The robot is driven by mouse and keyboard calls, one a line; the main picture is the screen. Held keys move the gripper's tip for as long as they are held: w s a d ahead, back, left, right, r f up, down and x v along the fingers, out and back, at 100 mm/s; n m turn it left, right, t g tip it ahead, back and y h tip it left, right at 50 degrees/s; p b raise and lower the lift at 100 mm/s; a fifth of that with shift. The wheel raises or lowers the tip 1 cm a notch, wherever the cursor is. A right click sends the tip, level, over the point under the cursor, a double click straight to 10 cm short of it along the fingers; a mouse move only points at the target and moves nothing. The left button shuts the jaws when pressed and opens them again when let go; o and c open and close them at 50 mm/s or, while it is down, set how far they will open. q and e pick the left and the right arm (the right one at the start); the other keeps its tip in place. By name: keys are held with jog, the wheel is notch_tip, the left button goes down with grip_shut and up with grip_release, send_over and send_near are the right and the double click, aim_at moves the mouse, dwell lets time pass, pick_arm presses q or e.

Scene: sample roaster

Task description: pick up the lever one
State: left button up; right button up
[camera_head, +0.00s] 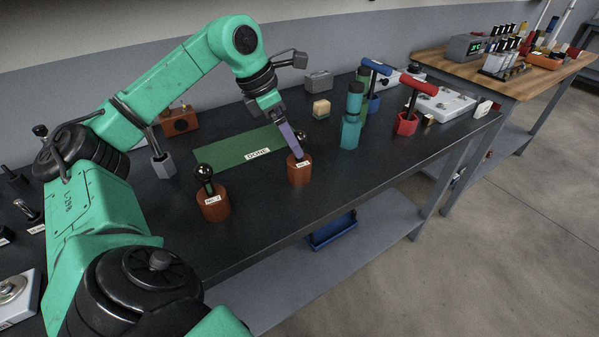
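A brown round holder (300,174) with a small white label stands near the middle of the dark table, with a dark knob (301,136) showing above it. A second brown holder (213,207) with a white label stands to the left, with a black ball-topped lever (204,174) upright in it. The label print is too small to read surely. My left gripper (294,150) points down at the first holder, its purple finger in front of the knob and hiding most of that lever. I cannot tell whether the fingers are closed on it. My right gripper is not in view.
A green mat (235,147) marked DONE lies behind the holders. A teal cylinder (350,130), a red T-handled tool (407,122) and a blue T-handled tool (374,103) stand to the right. The front right tabletop is clear.

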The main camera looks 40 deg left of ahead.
aim_at(299, 163)
pick_arm(q)
jog(key=x, duration=0.5)
jog(key=shift+s+d+f, duration=0.1)
jog(key=shift+d+f, duration=0.1)
jog(key=shift+d, duration=0.05)
jog(key=shift+f, duration=0.4)
jog(key=shift+r, duration=0.1)
grip_shut()
